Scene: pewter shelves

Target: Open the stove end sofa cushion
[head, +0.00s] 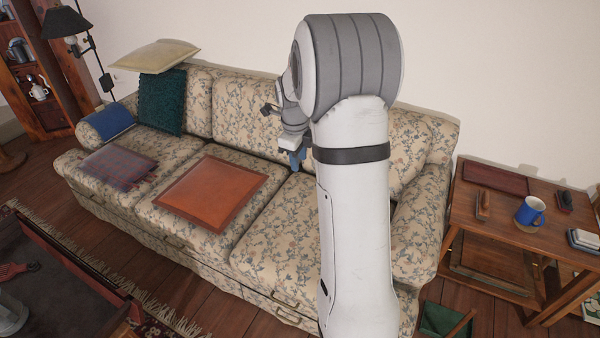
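A floral sofa (425,225) stands along the wall with several seat and back cushions. Its right seat cushion (275,240) is bare and lies flat, partly hidden by my arm. The middle seat cushion (150,215) has an orange square cushion (210,190) lying on it. The left seat cushion (75,165) carries a folded plaid cloth (118,167). I cannot make out a stove, so I cannot tell which end is meant. My gripper (270,109) shows small and partly hidden beside my arm, in front of the back cushions and apart from the seats; its finger opening is unclear.
A side table (450,222) with a blue mug (530,211) stands at right, a green bin (445,320) below. A dark low table (55,285) is at front left. A lamp (65,22) stands behind the left end. Wooden floor shows between sofa and rug.

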